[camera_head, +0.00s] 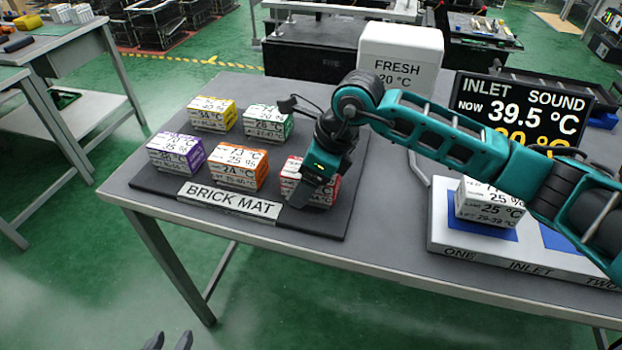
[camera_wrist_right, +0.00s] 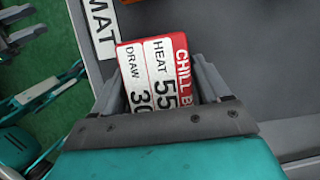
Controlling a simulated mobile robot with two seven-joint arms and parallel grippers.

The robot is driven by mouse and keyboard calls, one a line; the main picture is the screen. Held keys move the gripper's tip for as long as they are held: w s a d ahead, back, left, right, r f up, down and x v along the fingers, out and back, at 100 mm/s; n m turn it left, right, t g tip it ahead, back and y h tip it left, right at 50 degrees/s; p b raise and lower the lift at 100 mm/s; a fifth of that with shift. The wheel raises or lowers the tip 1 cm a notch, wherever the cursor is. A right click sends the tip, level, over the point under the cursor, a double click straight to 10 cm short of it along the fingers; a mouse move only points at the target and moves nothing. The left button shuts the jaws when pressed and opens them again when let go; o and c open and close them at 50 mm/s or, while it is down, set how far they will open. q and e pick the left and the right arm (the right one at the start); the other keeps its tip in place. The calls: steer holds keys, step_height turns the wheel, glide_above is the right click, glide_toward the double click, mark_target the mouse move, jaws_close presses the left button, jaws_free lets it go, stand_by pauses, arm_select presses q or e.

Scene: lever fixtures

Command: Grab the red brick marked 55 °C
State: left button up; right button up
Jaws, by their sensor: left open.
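The red brick (camera_head: 327,190) sits at the front right of the brick mat, partly hidden by my right gripper (camera_head: 312,185). In the right wrist view the red brick (camera_wrist_right: 155,72) shows a white label reading HEAT 55. My right gripper's fingers (camera_wrist_right: 160,80) lie on either side of it, very near its sides; I cannot tell whether they press on it. My left gripper (camera_head: 168,342) shows only as two fingertips apart and empty at the bottom edge, away from the table.
Yellow (camera_head: 212,113), green (camera_head: 268,123), purple (camera_head: 176,152) and orange (camera_head: 238,166) bricks stand on the brick mat (camera_head: 150,180). A white FRESH box (camera_head: 400,50) stands behind. A white brick (camera_head: 488,203) stands on the inlet tray (camera_head: 440,235), near a black display (camera_head: 520,105).

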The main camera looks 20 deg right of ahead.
steer(key=c, duration=0.9)
steer(key=shift+c, duration=0.3)
steer(key=shift+r, duration=0.1)
